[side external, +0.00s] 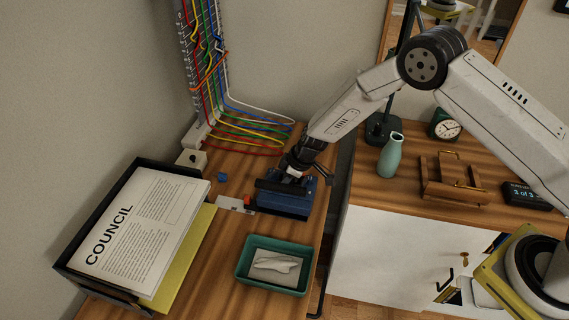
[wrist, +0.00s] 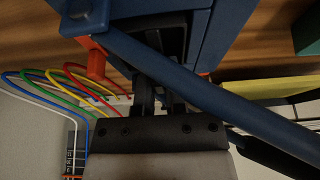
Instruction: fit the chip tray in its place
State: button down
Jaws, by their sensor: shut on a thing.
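A blue desk device (side external: 283,204) with a long blue bar stands on the wooden desk, below my gripper (side external: 297,172). In the wrist view the blue body (wrist: 215,35) has orange-red parts and fills the top middle. My gripper (wrist: 158,105) points into a dark gap between its blue walls. The fingers are shut on a dark piece there, which I take to be the chip tray (wrist: 170,40). Most of it is hidden by the fingers and the blue body, so I cannot tell whether it is seated.
A green tray (side external: 241,270) with a pale crumpled thing stands in front. A black paper tray (side external: 67,262) with a COUNCIL sheet is at left. Coloured wires (side external: 245,125) hang behind. A small blue piece (side external: 221,177) lies nearby. A cabinet with a green vase (side external: 391,158) is at right.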

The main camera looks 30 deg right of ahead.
dwell(0.3)
jog(key=c, duration=0.6)
grip_release()
jog(key=shift+v, duration=3.8)
jog(key=shift+r, duration=0.1)
